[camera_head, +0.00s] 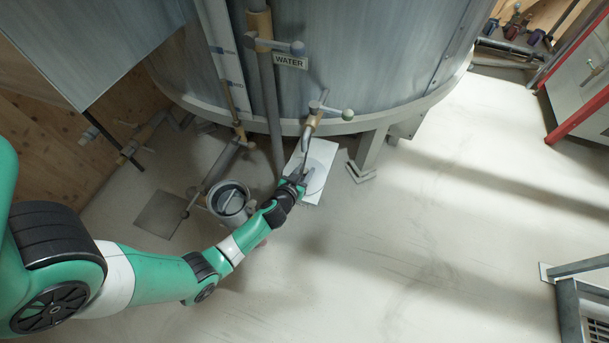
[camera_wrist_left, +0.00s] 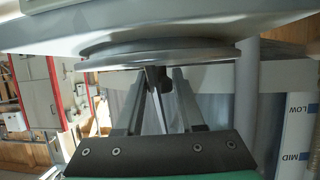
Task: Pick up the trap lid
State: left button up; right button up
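The trap lid, a grey round disc (camera_head: 317,176), lies on a pale rectangular plate (camera_head: 325,153) on the floor below the tank. In the left wrist view, the lid (camera_wrist_left: 155,52) crosses the top of the picture, with a small dark knob (camera_wrist_left: 158,78) sticking out from it. My left gripper (camera_head: 301,178) is at the lid and partly covers it in the head view. In the left wrist view, its two fingers stand apart, one on each side of the knob; small gaps seem to separate them from it. My right gripper is not in view.
An open grey round trap (camera_head: 231,200) stands left of the plate, close to my left forearm. A tap with a green-knobbed lever (camera_head: 330,111) hangs from the tank (camera_head: 370,60) above the plate. A tank leg (camera_head: 367,155) stands to the right.

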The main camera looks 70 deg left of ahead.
aim_at(303, 171)
pick_arm(q)
grip_shut()
jog(key=shift+r, duration=0.1)
jog(key=shift+r+p, duration=0.25)
jog(key=shift+p, duration=0.05)
jog(key=r+p, duration=0.3)
jog(key=r, duration=0.1)
jog(key=shift+s+d+r+p, duration=0.1)
jog(key=shift+s+d+p, duration=0.05)
jog(key=shift+s+p, duration=0.15)
jog(key=s+d+r+p, duration=0.5)
jog(key=s+r+p, duration=0.2)
jog(key=s, duration=0.5)
jog(key=shift+s+r, duration=0.2)
jog(key=shift+r, duration=0.35)
